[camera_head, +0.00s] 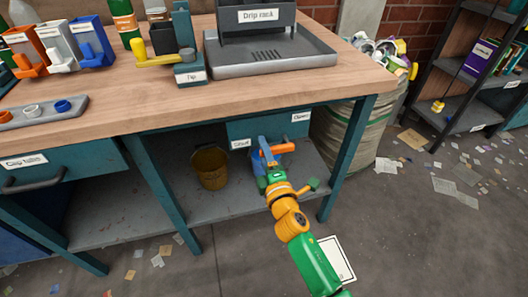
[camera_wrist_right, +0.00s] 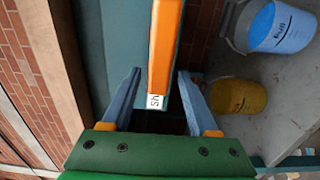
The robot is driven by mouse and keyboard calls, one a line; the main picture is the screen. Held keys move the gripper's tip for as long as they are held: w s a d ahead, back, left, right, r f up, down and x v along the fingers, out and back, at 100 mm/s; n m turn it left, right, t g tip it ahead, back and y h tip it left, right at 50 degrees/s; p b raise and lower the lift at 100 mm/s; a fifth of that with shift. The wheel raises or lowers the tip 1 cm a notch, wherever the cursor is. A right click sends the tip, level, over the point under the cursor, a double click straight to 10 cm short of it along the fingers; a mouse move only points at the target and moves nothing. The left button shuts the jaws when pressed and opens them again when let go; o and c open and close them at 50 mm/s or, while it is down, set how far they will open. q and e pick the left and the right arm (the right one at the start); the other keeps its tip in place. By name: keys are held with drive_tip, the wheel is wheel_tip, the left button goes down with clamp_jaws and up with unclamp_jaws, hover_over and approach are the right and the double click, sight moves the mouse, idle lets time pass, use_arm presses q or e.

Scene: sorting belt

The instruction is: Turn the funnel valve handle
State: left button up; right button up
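An orange handle (camera_head: 277,148) sits below the bench top, at the teal panel (camera_head: 250,127) with small white labels; I take it for the valve handle. My right gripper (camera_head: 267,158) is right at it. In the right wrist view the orange handle (camera_wrist_right: 166,45) comes down from the top between the two blue fingers of my right gripper (camera_wrist_right: 160,75). The fingers are apart, with a gap beside the handle on the left; whether the right finger touches it I cannot tell. The funnel itself is not clearly seen. My left gripper is out of view.
A yellow bucket (camera_head: 210,166) stands on the lower shelf; a blue bucket (camera_wrist_right: 283,27) is near it in the wrist view. A teal bench leg (camera_head: 345,160) is to the right. A tap with a yellow lever (camera_head: 155,60) and a drip rack (camera_head: 270,55) stand on top.

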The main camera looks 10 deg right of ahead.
drive_tip(key=shift+s, duration=0.1)
drive_tip(key=s, duration=0.7)
drive_tip(key=shift+d, duration=0.15)
